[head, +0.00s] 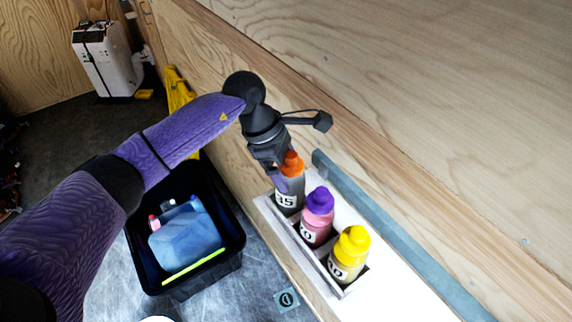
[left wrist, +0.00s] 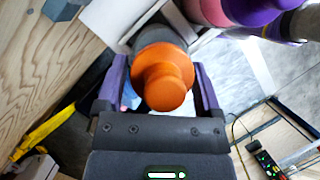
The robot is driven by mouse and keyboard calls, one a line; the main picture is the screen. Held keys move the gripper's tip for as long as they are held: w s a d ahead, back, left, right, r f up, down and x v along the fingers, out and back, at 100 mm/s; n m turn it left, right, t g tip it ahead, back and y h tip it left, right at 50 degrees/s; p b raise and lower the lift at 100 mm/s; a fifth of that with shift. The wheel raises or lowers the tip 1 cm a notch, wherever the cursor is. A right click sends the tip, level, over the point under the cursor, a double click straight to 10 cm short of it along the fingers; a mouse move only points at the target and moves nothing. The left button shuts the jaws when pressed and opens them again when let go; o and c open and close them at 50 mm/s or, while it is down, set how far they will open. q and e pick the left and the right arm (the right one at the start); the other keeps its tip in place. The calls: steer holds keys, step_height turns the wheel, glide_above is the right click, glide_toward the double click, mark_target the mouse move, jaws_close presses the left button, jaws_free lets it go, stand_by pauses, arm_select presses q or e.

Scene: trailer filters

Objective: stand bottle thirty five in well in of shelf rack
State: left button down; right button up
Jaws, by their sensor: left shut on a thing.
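Bottle thirty five (head: 289,192) is grey with an orange cap and a label that reads 35. It stands about upright in the far left well of the white shelf rack (head: 265,206); how deep its base sits is hidden. My left gripper (head: 284,172) comes from above and is shut on this bottle near its cap. In the left wrist view the orange cap (left wrist: 166,88) lies between the two purple fingers. My right gripper is not in view.
A pink bottle with a purple cap (head: 317,216) and a yellow bottle (head: 349,254) stand in the neighbouring wells. The wooden wall (head: 420,110) rises behind the shelf.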

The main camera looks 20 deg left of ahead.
arm_select(q)
steer(key=shift+f, duration=0.35)
jaws_free()
steer(key=shift+r, duration=0.15)
step_height(320, 180, up, 20)
steer(key=p, duration=1.2)
stand_by(0.4)
